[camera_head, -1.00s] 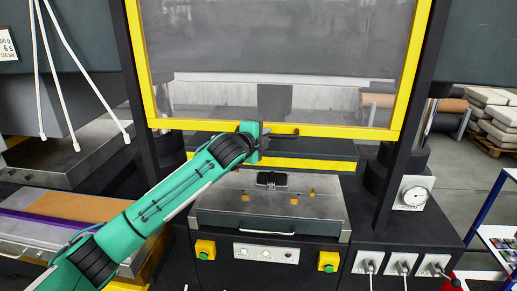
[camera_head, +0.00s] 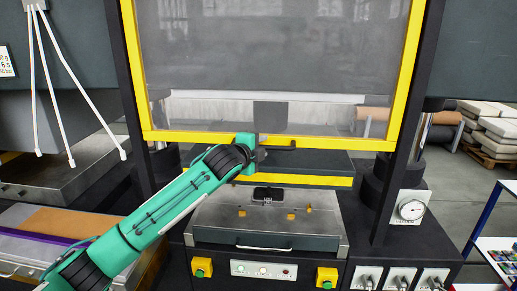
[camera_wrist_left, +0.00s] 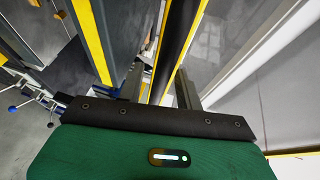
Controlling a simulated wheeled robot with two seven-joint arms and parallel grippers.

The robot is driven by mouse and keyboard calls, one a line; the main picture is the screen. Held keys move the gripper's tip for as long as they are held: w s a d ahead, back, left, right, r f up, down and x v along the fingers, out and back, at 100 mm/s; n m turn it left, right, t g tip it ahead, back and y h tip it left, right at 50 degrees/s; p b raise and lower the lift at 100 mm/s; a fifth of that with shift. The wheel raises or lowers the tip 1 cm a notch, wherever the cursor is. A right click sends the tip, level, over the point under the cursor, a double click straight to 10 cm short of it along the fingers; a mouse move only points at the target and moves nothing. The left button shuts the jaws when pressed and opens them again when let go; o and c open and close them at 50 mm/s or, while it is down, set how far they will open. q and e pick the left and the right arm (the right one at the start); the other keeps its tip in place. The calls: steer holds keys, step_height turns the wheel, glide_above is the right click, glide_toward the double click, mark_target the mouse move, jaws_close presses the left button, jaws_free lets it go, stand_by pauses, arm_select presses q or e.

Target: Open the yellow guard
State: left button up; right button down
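The yellow guard (camera_head: 200,136) is a yellow frame around a clear pane at the front of the middle press. Its lower edge hangs above the bench tray. A dark handle (camera_head: 284,148) runs along that lower edge. The contact itself is partly hidden. My right gripper is in neither view.
Under the guard is a metal tray (camera_head: 225,215) with a small dark part (camera_head: 267,193) on it.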

arm_select(q)
steer(key=b+v, duration=0.6)
steer(key=v, duration=0.7)
steer(key=shift+s+a+b, duration=0.25)
steer(key=shift+s+b, duration=0.1)
